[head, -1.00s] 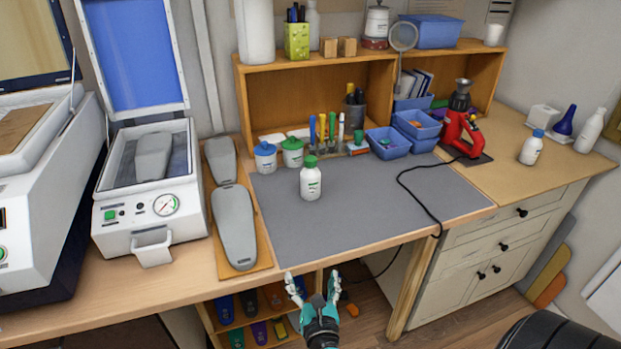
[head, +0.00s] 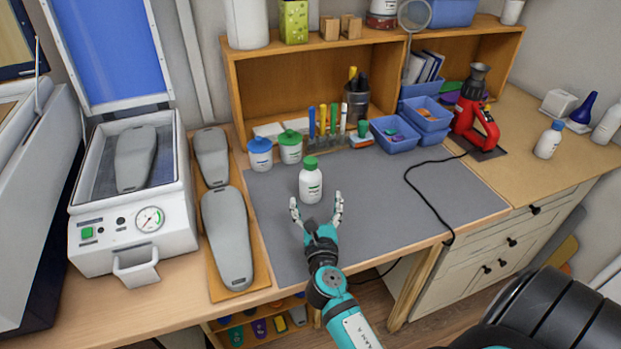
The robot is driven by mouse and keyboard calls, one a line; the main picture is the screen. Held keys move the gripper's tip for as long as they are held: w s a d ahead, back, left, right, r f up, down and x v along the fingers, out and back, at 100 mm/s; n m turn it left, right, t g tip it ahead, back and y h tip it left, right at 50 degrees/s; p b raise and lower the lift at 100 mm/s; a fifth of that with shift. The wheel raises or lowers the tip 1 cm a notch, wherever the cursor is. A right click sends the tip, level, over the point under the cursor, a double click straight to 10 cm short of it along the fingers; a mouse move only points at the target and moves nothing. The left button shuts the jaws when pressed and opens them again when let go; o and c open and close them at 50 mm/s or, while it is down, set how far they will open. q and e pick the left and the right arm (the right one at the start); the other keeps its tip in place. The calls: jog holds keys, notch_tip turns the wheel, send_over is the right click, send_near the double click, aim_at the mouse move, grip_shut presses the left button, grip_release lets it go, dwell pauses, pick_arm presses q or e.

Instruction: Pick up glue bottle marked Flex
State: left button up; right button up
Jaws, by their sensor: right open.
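A white bottle with a green cap (head: 311,181) stands upright on the grey mat (head: 400,215); its label is too small to read. My right gripper (head: 316,207) is open, its two fingers apart just in front of the bottle and pointing at it. The bottle is not clasped. A second white bottle with a blue cap (head: 549,140) stands on the right-hand counter. My left gripper is not in view.
Blue-lidded (head: 260,154) and green-lidded (head: 290,147) jars stand behind the bottle. Grey insole forms (head: 227,235) lie on a board at the left. A black cable (head: 420,195) crosses the mat's right side; the mat between is clear.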

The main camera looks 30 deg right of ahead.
aim_at(312, 182)
jog(key=x, duration=0.3)
jog(key=shift+w+d, duration=0.15)
jog(key=shift+w, duration=0.15)
jog(key=x, duration=0.1)
jog(key=p+x, duration=0.1)
jog(key=shift+w+d+r, duration=0.1)
jog(key=shift+w+r, duration=0.2)
jog(key=shift+w, duration=0.1)
jog(key=x, duration=0.3)
jog(key=shift+w+f, duration=0.15)
jog(key=shift+w, duration=0.1)
jog(key=shift+w+d, duration=0.1)
jog(key=shift+w, duration=0.05)
jog(key=shift+c, duration=0.7)
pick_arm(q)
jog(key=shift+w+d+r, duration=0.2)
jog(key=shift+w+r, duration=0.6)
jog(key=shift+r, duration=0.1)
pick_arm(e)
jog(key=c, duration=1.4)
